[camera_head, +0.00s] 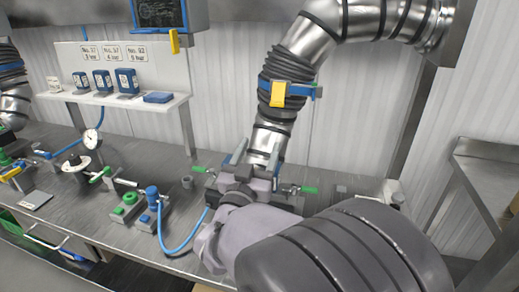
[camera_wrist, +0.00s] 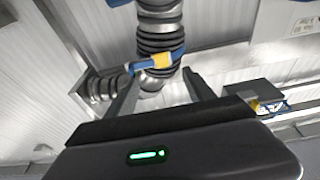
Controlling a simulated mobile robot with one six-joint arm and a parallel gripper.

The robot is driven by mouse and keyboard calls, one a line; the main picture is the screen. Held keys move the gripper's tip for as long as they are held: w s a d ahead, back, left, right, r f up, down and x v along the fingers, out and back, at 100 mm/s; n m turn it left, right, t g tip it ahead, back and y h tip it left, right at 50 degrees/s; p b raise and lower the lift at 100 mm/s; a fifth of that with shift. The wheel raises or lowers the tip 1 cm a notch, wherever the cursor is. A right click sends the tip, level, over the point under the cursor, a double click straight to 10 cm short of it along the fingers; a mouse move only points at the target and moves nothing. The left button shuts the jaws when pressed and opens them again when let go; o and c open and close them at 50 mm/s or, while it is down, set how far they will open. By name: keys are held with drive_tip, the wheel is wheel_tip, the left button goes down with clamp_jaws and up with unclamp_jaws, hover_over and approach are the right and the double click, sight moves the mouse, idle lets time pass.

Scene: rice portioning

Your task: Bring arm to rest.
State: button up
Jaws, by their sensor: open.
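My gripper (camera_head: 256,153) is in the middle of the head view, at the end of my arm. It points away from the camera toward the back wall, over the bench. Its two fingers stand apart with nothing between them. In the wrist view my gripper (camera_wrist: 161,75) also shows both fingers spread and empty. A silver exhaust pipe (camera_head: 305,42) with black ribbed sections comes down in front of it. The pipe's lower end lies behind the fingers, and I cannot tell the gap between them. A green light glows on my gripper's body in the wrist view.
The metal bench (camera_head: 120,162) carries a pressure gauge (camera_head: 91,139), a green button box (camera_head: 127,205) and a blue fitting with a hose (camera_head: 152,196) at left. A shelf (camera_head: 125,99) with blue boxes stands behind. Another metal table (camera_head: 490,165) stands at right.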

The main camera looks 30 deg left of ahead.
drive_tip(key=w+d+r+m+g, duration=0.1)
drive_tip(key=d+g, duration=0.2)
drive_tip(key=d, duration=0.7)
drive_tip(key=d+r+m+g, duration=0.2)
drive_tip(key=d+g, duration=0.1)
drive_tip(key=d, duration=0.7)
drive_tip(key=s+d+f+m+g+h, duration=0.1)
drive_tip(key=s+d+f+g, duration=0.3)
drive_tip(key=s+d, duration=0.4)
drive_tip(key=s+d+f+m+g+h, duration=0.1)
drive_tip(key=s+d+f+g, duration=0.3)
drive_tip(key=s, duration=1.3)
drive_tip(key=d+f+m, duration=0.1)
drive_tip(key=d+f, duration=0.2)
drive_tip(key=d, duration=0.2)
drive_tip(key=shift+s+d+m, duration=0.15)
drive_tip(key=shift+d+m, duration=0.1)
drive_tip(key=shift+m, duration=0.05)
drive_tip(key=shift+a, duration=0.15)
